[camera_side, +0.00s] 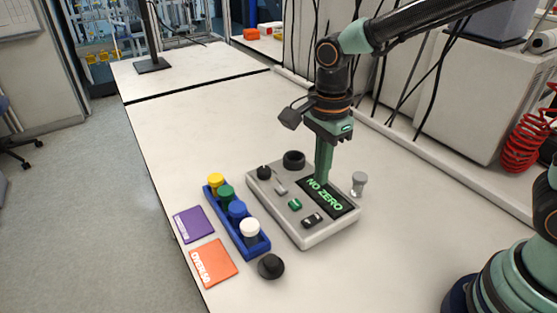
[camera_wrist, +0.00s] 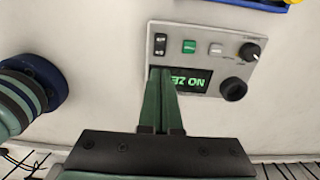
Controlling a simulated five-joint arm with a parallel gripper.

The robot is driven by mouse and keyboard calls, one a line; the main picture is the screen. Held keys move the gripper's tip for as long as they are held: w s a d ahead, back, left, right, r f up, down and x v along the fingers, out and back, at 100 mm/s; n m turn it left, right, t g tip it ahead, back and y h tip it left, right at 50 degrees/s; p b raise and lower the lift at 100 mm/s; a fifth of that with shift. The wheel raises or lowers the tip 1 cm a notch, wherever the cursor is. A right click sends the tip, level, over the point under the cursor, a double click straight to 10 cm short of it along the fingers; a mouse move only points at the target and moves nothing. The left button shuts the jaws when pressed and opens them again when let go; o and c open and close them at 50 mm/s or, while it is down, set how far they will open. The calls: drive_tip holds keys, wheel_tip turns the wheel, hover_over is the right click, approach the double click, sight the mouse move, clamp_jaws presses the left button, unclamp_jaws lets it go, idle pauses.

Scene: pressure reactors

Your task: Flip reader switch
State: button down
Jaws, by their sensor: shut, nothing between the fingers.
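The grey reader (camera_side: 320,237) sits on the table, its dark display (camera_side: 345,207) showing green "NO ZERO" text. A black rocker switch (camera_side: 312,220) is on its front right; it also shows in the wrist view (camera_wrist: 160,44). Beside it are a green button (camera_wrist: 189,47), a light grey button (camera_wrist: 216,49) and a black knob (camera_wrist: 250,52). A round black socket (camera_wrist: 233,89) is at one end. My gripper (camera_side: 322,182) is shut and empty, pointing down over the display side of the reader. In the wrist view its tips cover the display's left end, just below the switch. Contact cannot be told.
A blue rack (camera_side: 252,250) with several colour-capped vials stands left of the reader. Purple (camera_side: 193,225) and orange (camera_side: 213,262) cards lie beyond it. A black round piece (camera_side: 271,266) is in front, and a pale stopper-like piece (camera_side: 359,184) right.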

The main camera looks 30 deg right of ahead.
sight(314, 219)
wheel_tip(314, 219, down, 10)
drive_tip(key=shift+r, duration=0.1)
idle(0.4)
drive_tip(key=shift+s+d+f, duration=0.1)
drive_tip(key=shift+d+f, duration=0.35)
drive_tip(key=shift+f, duration=0.25)
drive_tip(key=shift+a, duration=0.2)
drive_tip(key=shift+a+r, duration=0.25)
drive_tip(key=shift+a, duration=0.5)
wheel_tip(314, 219, up, 15)
drive_tip(key=f, duration=0.9)
drive_tip(key=d+f, duration=0.1)
drive_tip(key=f, duration=0.4)
